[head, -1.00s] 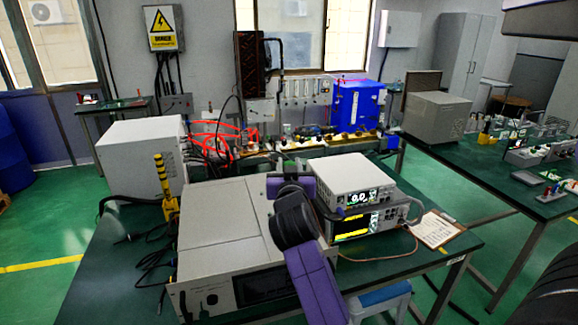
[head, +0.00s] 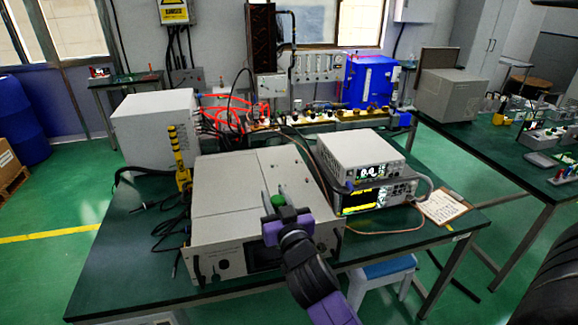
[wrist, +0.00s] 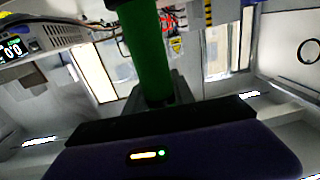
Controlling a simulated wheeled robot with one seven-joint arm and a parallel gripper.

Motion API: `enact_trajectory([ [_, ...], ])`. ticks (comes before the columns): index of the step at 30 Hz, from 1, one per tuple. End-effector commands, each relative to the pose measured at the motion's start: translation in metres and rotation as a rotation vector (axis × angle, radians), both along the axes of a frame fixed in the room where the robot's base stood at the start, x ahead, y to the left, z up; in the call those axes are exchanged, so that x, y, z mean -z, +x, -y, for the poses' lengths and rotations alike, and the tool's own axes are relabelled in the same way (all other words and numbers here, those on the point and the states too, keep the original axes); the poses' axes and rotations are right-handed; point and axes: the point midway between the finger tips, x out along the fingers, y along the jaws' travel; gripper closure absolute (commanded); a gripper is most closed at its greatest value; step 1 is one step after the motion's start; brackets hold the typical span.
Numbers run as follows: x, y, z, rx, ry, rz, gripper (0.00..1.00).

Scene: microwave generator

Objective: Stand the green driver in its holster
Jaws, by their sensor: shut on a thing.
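My gripper (head: 276,192) is over the front part of the large white cabinet on the near table, fingers pointing away from me. It is shut on the green driver (head: 278,201), whose green end shows between the fingers. In the wrist view the green driver (wrist: 146,55) stands as a thick green cylinder in front of the jaw, with a dark part at the top. Its lower end is hidden by the gripper body. I cannot make out a holster for certain in either view.
The white cabinet (head: 235,195) fills the table's middle. Stacked instruments (head: 362,160) with lit displays stand to its right, beside a clipboard (head: 441,207). A yellow-black striped post (head: 180,160) and black cables stand at its left. A blue-topped stool (head: 385,268) is in front.

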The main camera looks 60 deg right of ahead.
Motion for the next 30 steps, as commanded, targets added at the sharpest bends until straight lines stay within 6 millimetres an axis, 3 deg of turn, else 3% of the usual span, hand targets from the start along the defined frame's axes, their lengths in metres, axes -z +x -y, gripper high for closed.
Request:
enact_trajectory([
  [1, 0.02, 0.0, -0.023, -0.053, 0.005, -0.009, 1.0],
  [3, 0.043, 0.002, -0.052, -0.126, 0.005, -0.009, 1.0],
  [15, 0.164, 0.014, -0.213, -0.531, 0.004, -0.002, 1.0],
  [21, 0.201, 0.018, -0.261, -0.655, 0.002, 0.001, 1.0],
  [30, 0.238, 0.022, -0.311, -0.779, 0.0, 0.002, 1.0],
])
